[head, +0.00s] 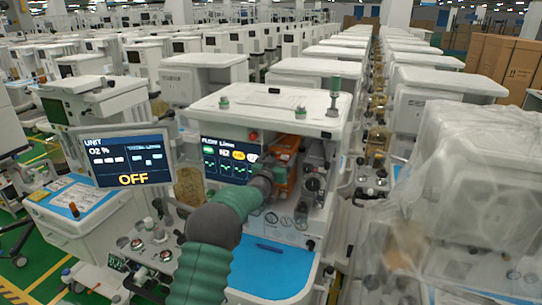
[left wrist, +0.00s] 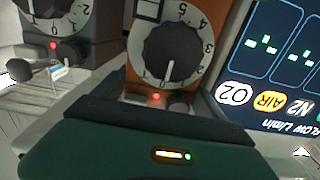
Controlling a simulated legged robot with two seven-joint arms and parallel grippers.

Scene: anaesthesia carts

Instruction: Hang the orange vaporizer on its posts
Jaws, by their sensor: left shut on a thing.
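The orange vaporizer (head: 282,175) is upright in the bay of the middle cart (head: 245,108), right of the cart's flow screen. Its orange face and white numbered dial also show upside down in the left wrist view (left wrist: 192,75). My left gripper (head: 266,178) is at the vaporizer's lower front, shut on it, with my green and black arm coming up from below. The posts are hidden, so I cannot tell whether the orange vaporizer is seated. My right gripper is out of view.
A monitor reading OFF (head: 130,158) stands left of the bay. A blue work surface (head: 268,268) lies below. A plastic-wrapped cart (head: 470,170) stands close on the right. Rows of carts fill the background.

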